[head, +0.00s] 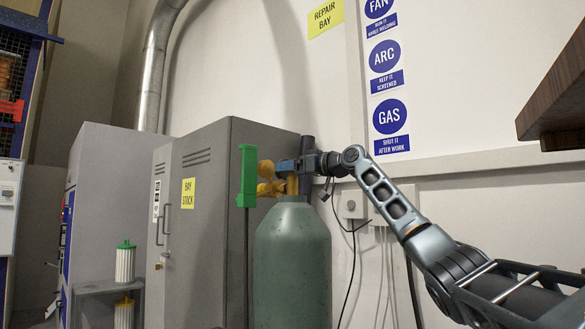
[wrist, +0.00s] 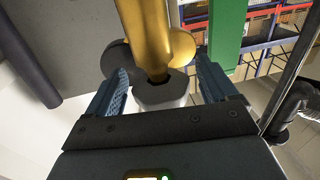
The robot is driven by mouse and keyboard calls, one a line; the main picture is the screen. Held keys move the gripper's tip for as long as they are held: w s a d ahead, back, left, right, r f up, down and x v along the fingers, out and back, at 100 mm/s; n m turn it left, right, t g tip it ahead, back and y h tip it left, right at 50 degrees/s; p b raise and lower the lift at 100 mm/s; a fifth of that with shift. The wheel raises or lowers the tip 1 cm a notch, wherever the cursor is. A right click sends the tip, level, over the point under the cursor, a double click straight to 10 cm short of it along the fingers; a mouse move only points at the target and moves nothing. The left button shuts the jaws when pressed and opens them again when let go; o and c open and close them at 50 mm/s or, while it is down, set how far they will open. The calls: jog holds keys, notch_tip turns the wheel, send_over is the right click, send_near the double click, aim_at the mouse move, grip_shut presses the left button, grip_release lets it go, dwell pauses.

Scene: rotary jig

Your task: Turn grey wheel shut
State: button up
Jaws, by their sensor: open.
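A grey-green gas cylinder (head: 292,265) stands upright in front of the steel cabinet, with a brass valve (head: 292,185) on top. In the wrist view the brass valve body (wrist: 148,30) runs down between my fingers. A light grey part with a dark centre, which looks like the grey wheel (wrist: 160,97), sits at its near end. My gripper (head: 284,165) is at the valve in the head view. In the wrist view my gripper (wrist: 161,76) is open, with one finger on each side of the grey part. Finger contact cannot be told. The wheel is hidden in the head view.
A green upright piece (head: 247,176) stands just left of the valve and also shows in the wrist view (wrist: 227,35). The grey cabinet (head: 205,215) is behind the cylinder. Cables hang from a wall box (head: 351,204) to the right. A brown board edge (head: 552,100) juts in at upper right.

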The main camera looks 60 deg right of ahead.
jog(key=shift+w, duration=0.1)
jog(key=c, duration=1)
jog(key=shift+o, duration=0.2)
